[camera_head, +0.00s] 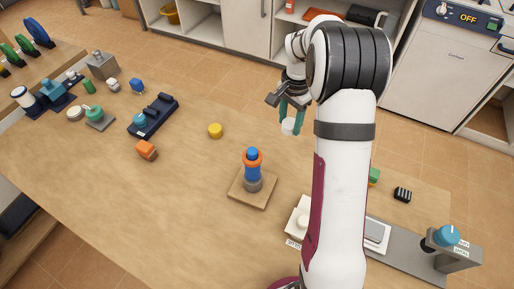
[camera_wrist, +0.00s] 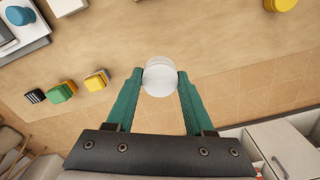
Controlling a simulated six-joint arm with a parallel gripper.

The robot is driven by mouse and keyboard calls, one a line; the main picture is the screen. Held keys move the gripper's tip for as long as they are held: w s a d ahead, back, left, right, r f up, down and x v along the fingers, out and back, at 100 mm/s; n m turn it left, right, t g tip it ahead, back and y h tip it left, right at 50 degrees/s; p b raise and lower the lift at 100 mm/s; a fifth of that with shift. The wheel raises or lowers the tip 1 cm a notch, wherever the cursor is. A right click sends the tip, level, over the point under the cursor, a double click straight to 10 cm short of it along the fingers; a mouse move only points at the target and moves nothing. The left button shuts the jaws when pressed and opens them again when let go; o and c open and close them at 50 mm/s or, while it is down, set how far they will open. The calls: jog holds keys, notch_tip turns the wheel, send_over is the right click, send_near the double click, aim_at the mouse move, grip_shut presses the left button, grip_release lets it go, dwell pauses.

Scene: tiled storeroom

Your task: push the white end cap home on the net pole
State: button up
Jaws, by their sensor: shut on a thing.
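My gripper (camera_head: 291,112) has green fingers and is shut on a small white round cap (camera_head: 289,127), held in the air over the table's back edge. In the wrist view the cap (camera_wrist: 160,76) sits between the two fingertips (camera_wrist: 160,84), its round face towards the camera. No part is plainly a net pole. An upright post (camera_head: 252,172), with grey, blue and orange sections and a blue top, stands on a square wooden base (camera_head: 240,195) mid-table, lower left of my gripper and well apart from the cap. I cannot tell whether it is the pole.
A yellow cylinder (camera_head: 215,131), an orange block (camera_head: 147,150) and a dark blue holder (camera_head: 153,115) lie left of my gripper. A grey fixture with a blue knob (camera_head: 446,235) stands at the right. My arm hides part of the right side. The front left table is clear.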

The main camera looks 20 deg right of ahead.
jog(key=s+a+r, duration=0.4)
jog(key=a+r, duration=0.2)
jog(key=r, duration=0.1)
jog(key=s+a+r, duration=0.4)
jog(key=a+r, duration=0.3)
jog(key=shift+s+a+r+n, duration=0.2)
jog(key=shift+r+n, duration=0.1)
jog(key=shift+r, duration=0.1)
jog(key=shift+f, duration=0.1)
send_over(252, 151)
jog(key=shift+f, duration=2.85)
jog(key=shift+f, duration=1.5)
jog(key=o, duration=1.4)
